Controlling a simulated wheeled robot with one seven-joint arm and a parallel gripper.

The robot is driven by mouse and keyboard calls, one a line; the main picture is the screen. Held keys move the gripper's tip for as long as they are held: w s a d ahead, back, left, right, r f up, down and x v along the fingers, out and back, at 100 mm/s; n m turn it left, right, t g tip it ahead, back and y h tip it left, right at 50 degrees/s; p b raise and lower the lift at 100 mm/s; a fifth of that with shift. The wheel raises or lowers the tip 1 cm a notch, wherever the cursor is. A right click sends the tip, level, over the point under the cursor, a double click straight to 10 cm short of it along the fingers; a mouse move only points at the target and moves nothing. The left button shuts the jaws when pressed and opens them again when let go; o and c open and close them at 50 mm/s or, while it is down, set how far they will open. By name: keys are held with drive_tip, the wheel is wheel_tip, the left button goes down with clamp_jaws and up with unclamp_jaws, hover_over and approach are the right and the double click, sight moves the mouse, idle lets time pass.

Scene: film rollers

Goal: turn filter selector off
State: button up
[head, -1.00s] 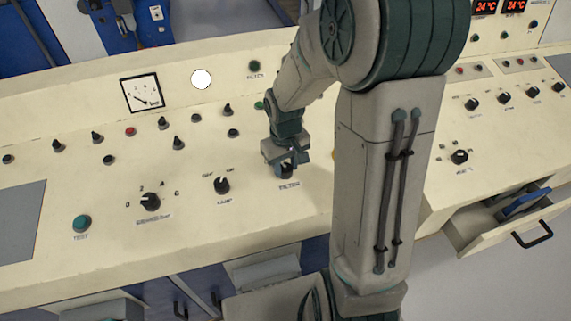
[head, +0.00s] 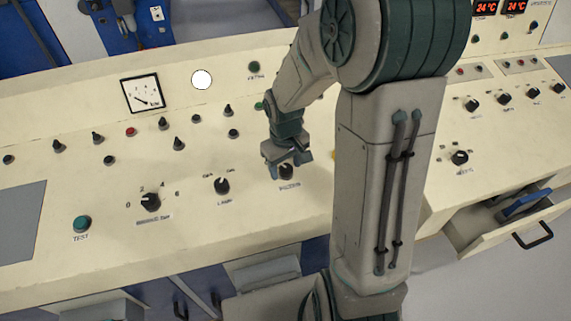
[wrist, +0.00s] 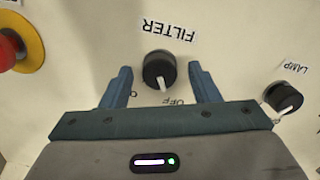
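The filter selector is a round black knob (wrist: 159,70) with a white pointer mark, on the cream panel under an upside-down FILTER label in the wrist view. Its mark points down and slightly right, between the ON and OFF labels and closer to OFF. The knob (head: 286,172) also shows in the head view, just below my gripper (head: 287,163). In the wrist view my gripper (wrist: 160,77) is open, one blue finger on each side of the knob, with visible gaps. I cannot tell how far the fingertips are above the panel.
The lamp knob (wrist: 284,97) sits close on the right in the wrist view. A red button on a yellow base (wrist: 14,50) is at the upper left. In the head view a larger black selector (head: 150,202) and an open drawer (head: 505,228) flank my arm.

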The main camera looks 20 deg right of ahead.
sight(285, 169)
drive_tip(key=shift+r, duration=0.1)
wheel_tip(285, 169, up, 14)
drive_tip(key=shift+s+a+f, duration=0.15)
drive_tip(key=shift+s+f, duration=0.05)
drive_tip(key=shift+s, duration=0.05)
idle(0.6)
drive_tip(key=s+r+m+t, duration=0.1)
drive_tip(key=s+m+t, duration=0.1)
drive_tip(key=s, duration=1.2)
drive_tip(key=shift+m+t, duration=0.3)
drive_tip(key=shift+m, duration=0.5)
